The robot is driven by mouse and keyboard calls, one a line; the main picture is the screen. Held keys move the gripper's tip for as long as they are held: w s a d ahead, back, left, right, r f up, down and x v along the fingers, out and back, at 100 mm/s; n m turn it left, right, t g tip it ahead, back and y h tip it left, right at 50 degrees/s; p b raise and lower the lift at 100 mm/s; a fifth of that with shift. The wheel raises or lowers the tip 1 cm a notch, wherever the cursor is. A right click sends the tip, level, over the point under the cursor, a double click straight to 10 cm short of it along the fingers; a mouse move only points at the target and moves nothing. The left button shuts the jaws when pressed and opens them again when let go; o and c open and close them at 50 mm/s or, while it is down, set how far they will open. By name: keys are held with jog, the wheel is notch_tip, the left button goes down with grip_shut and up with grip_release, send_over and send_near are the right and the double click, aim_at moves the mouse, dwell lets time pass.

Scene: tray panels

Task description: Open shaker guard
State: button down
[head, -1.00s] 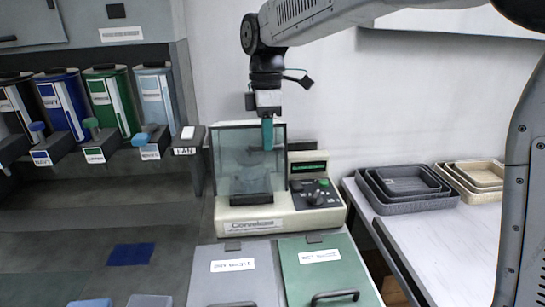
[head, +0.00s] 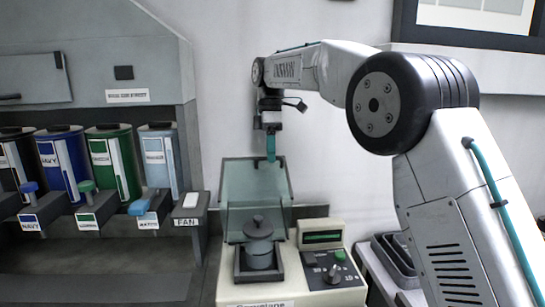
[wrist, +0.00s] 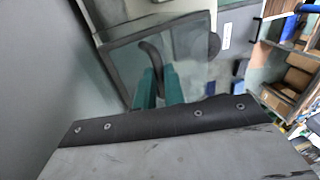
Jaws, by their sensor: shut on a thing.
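The shaker (head: 315,285) is a cream bench machine with a clear greenish guard (head: 240,177). The guard is raised and tilted over the platform, with its front opened up. A dark grey lidded pot (head: 258,258) sits on the shaker's platform below it. My gripper (head: 271,157) is at the guard's upper part, with its teal fingers pointing down. In the wrist view, the teal fingers (wrist: 159,75) are closed together at a dark curved handle (wrist: 150,50) on the guard (wrist: 190,45). The exact grip contact is partly hidden by the fingers.
A control panel (head: 327,268) is at the shaker's right. A FAN switch box (head: 188,206) and several coloured dispensers, one of them green (head: 112,165), stand to the left. Grey trays (head: 395,258) lie on the right table, partly behind my arm.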

jog(key=shift+w+a+f, duration=0.1)
jog(key=shift+w+f, duration=0.15)
jog(key=shift+w, duration=0.45)
jog(key=shift+w+a+f, duration=0.1)
jog(key=shift+w+f, duration=0.1)
jog(key=shift+w, duration=0.5)
